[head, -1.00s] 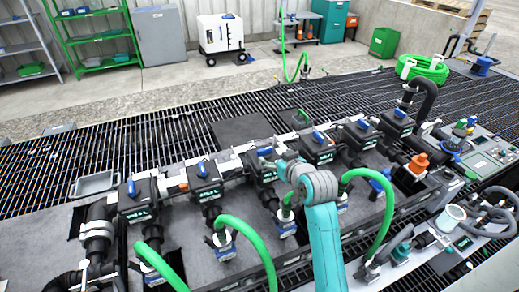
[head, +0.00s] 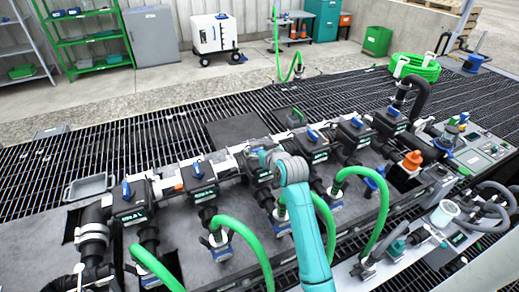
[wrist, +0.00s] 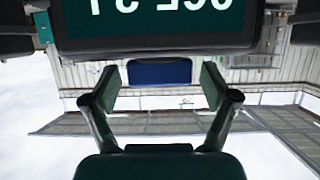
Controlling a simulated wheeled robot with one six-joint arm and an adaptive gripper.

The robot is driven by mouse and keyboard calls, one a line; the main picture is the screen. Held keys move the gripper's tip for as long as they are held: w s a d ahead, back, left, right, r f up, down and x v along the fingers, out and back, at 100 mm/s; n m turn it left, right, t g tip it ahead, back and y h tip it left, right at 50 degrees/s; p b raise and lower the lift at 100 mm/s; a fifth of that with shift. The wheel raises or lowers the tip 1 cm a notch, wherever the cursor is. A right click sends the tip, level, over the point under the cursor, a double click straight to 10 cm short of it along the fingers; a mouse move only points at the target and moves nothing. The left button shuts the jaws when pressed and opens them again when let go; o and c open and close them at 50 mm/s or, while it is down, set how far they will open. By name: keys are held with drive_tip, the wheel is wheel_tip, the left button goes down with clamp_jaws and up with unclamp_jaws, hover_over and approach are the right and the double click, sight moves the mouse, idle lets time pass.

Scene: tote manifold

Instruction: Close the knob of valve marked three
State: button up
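A row of black valves with blue knobs stands on the manifold. The third valve from the left (head: 258,175) has its blue knob (head: 263,155) partly behind the end of my arm. Its number cannot be read in the head view. In the wrist view a blue knob (wrist: 160,71) lies between and beyond the two fingers of my gripper (wrist: 160,88). The fingers are apart, with visible gaps on both sides of the knob. A dark green label (wrist: 160,20) with pale, reversed-looking lettering fills the top; I cannot read a valve number with certainty. In the head view my fingers are hidden.
Neighbouring valves stand close on both sides, with blue knobs on the left (head: 197,170) and right (head: 313,135). Green hoses (head: 247,238) arch in front of the manifold. An orange fitting (head: 412,160) is at the right end. A grey tray (head: 88,187) lies at the left.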

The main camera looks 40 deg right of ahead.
drive_tip(key=c, duration=1.1)
drive_tip(key=shift+a+m+h, duration=0.1)
drive_tip(key=shift+m+h, duration=0.3)
drive_tip(key=m+g+h, duration=0.1)
drive_tip(key=m+h, duration=0.1)
drive_tip(key=h, duration=0.1)
drive_tip(key=shift+m+g, duration=0.3)
drive_tip(key=shift+g, duration=0.1)
drive_tip(key=m+g+h, duration=0.4)
drive_tip(key=m, duration=0.1)
drive_tip(key=shift+w, duration=0.1)
drive_tip(key=m+g+h, duration=0.1)
drive_tip(key=m+g, duration=0.3)
drive_tip(key=g, duration=0.1)
drive_tip(key=shift+m+g+h, duration=0.3)
drive_tip(key=shift+m+h, duration=0.1)
drive_tip(key=shift+m+g, duration=2.3)
drive_tip(key=shift+g, duration=0.2)
drive_tip(key=shift+g+y, duration=0.3)
